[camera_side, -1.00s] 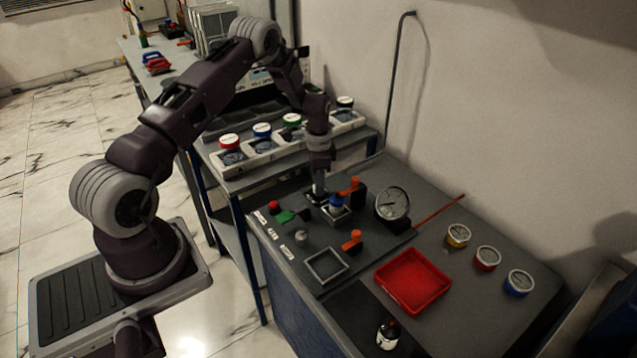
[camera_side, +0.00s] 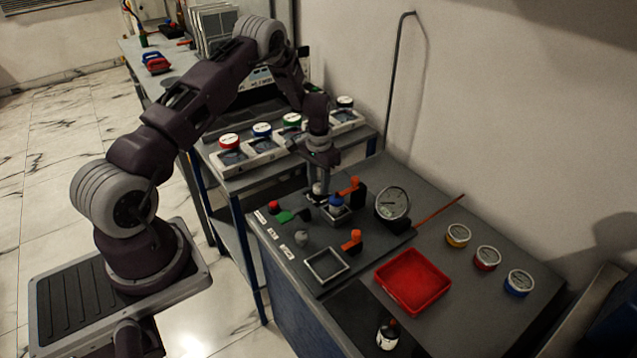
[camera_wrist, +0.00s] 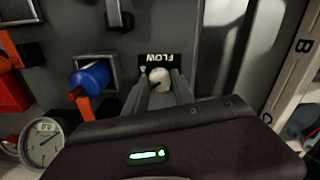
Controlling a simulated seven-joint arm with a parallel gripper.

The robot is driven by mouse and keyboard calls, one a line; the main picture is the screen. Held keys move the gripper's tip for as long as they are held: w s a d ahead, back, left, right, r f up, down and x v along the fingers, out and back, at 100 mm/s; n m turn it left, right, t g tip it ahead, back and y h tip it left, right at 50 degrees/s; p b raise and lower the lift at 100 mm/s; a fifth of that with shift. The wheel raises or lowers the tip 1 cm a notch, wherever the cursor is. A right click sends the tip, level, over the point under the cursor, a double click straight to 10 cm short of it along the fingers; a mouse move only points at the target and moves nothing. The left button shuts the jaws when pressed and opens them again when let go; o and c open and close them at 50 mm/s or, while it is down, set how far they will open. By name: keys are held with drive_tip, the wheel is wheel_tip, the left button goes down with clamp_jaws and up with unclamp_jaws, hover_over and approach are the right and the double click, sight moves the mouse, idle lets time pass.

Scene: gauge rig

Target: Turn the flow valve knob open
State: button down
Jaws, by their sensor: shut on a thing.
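The flow valve knob (camera_wrist: 160,76) is pale and round, beside a black label reading FLOW (camera_wrist: 160,61) in the wrist view. A dark mark on it points to the lower left there. My gripper (camera_wrist: 160,84) is shut on this knob, with one finger on each side. In the side view my gripper (camera_side: 318,192) is low over the back of the dark panel, and it and the wrist mostly hide the knob. How far the knob is turned I cannot tell.
A blue part (camera_side: 337,203) in a square holder and an orange lever (camera_side: 350,187) stand close beside my gripper. A dial gauge (camera_side: 392,203) stands to the right. A red tray (camera_side: 412,281) and another grey knob (camera_side: 301,237) are nearer the front.

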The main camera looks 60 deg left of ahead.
sight(319, 187)
drive_tip(key=n, duration=0.5)
drive_tip(key=shift+n, duration=2.5)
drive_tip(key=c, duration=1.1)
unclamp_jaws()
drive_tip(key=shift+o, duration=0.2)
wheel_tip(319, 187, up, 7)
drive_tip(key=shift+r, duration=0.1)
